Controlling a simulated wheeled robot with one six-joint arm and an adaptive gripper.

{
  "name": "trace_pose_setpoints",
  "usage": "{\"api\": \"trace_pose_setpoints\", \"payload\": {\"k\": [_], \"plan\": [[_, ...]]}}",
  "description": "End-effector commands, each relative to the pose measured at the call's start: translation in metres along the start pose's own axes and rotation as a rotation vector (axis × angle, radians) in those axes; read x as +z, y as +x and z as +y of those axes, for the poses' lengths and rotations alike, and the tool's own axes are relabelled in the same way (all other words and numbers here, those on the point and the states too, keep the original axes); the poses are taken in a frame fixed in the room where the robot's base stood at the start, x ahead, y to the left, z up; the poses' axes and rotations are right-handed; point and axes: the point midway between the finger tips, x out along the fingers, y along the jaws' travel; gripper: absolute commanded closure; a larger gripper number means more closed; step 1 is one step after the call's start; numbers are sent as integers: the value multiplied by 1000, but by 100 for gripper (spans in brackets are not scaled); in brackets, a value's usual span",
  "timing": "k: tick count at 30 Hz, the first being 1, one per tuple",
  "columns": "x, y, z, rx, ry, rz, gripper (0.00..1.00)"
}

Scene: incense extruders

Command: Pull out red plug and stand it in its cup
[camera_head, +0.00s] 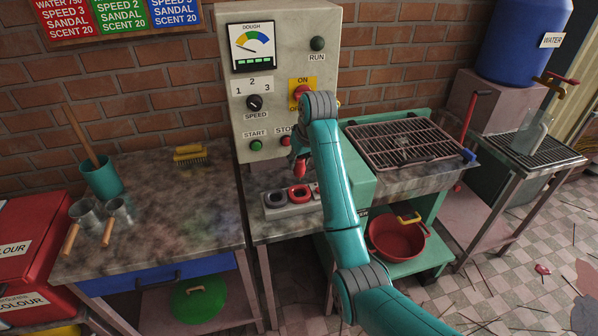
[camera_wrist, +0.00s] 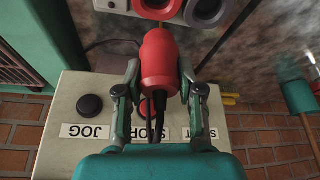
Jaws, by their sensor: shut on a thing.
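My gripper (camera_wrist: 159,70) is shut on the red plug (camera_wrist: 160,58), with one finger on each side of its body. A dark cable trails from the plug's near end. In the head view the plug (camera_head: 299,168) hangs at my gripper (camera_head: 300,158), in front of the control box and above the small table. A red cup (camera_head: 299,194) and a grey cup (camera_head: 275,199) sit side by side in a holder below it. The wrist view shows the red cup (camera_wrist: 158,7) just beyond the plug's tip and the grey cup (camera_wrist: 207,10) beside it. The plug appears clear of the cup.
The control box (camera_head: 273,75) with buttons and a dial stands behind. A grill rack (camera_head: 405,141) is to the right, a red pot (camera_head: 398,240) on the shelf below. The left table (camera_head: 160,205) holds a brush (camera_head: 190,154), a teal pot (camera_head: 103,179) and metal scoops.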

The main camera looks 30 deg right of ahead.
Motion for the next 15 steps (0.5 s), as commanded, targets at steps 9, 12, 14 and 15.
{"api": "trace_pose_setpoints", "payload": {"k": [9, 12, 14, 15], "plan": [[-14, 9, -62, -1, -4, -1, 98], [-15, 13, -72, 1, -3, -1, 98], [-15, 15, -75, 1, -2, -1, 98], [-14, 17, -75, 1, -1, -1, 98]]}}
